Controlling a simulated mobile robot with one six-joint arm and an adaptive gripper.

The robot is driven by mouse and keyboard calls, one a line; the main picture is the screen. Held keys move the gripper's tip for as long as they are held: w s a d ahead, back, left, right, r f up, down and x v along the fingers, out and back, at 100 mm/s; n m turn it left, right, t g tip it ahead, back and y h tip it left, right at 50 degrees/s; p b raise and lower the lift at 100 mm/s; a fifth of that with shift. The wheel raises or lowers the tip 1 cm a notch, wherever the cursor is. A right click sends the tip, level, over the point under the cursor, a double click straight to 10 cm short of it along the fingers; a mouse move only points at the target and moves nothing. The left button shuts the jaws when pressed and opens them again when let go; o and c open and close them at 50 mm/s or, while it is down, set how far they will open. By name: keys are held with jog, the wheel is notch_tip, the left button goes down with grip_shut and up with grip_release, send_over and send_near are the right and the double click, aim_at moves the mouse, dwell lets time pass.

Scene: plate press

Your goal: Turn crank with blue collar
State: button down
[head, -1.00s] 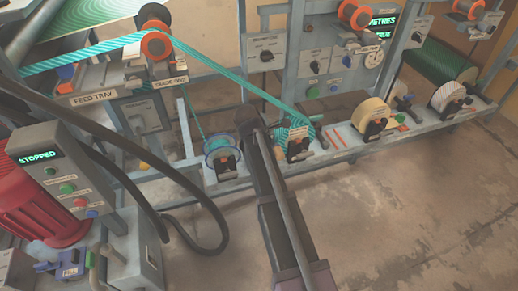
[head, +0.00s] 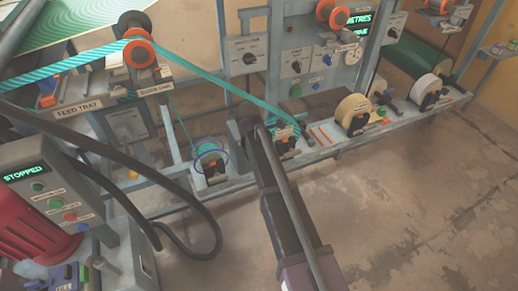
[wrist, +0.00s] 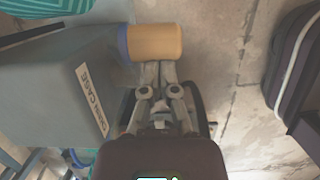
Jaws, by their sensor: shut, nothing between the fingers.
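In the wrist view, a tan cylindrical crank handle (wrist: 158,43) with a blue collar (wrist: 123,43) at its left end sticks out beside a grey housing (wrist: 65,80) with a white label. My gripper (wrist: 157,72) is shut and empty, its fingertips right at the handle's near edge; I cannot tell whether they touch it. In the head view my arm reaches up to the bench rail, and its far end hides the gripper. I cannot make out the crank with the blue collar in the head view.
A spool with teal cord (head: 210,158) sits left of my arm, and a tan roll (head: 355,108) sits to the right. A teal band (head: 215,82) runs over an orange-flanged roller (head: 138,52). A panel (head: 25,172) reads STOPPED. Black hoses (head: 180,195) loop at left. The floor at right is clear.

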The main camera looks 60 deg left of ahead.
jog(key=shift+w, duration=0.15)
jog(key=shift+w+f+g, duration=0.3)
jog(key=shift+w+g, duration=0.25)
jog(key=shift+g, duration=0.45)
jog(key=shift+w+d+f+b, duration=0.15)
jog(key=shift+w+f+b, duration=0.3)
jog(key=shift+w, duration=0.1)
jog(key=shift+r, duration=0.2)
notch_tip(320, 180, up, 13)
jog(key=s+p, duration=0.1)
jog(key=p, duration=1.2)
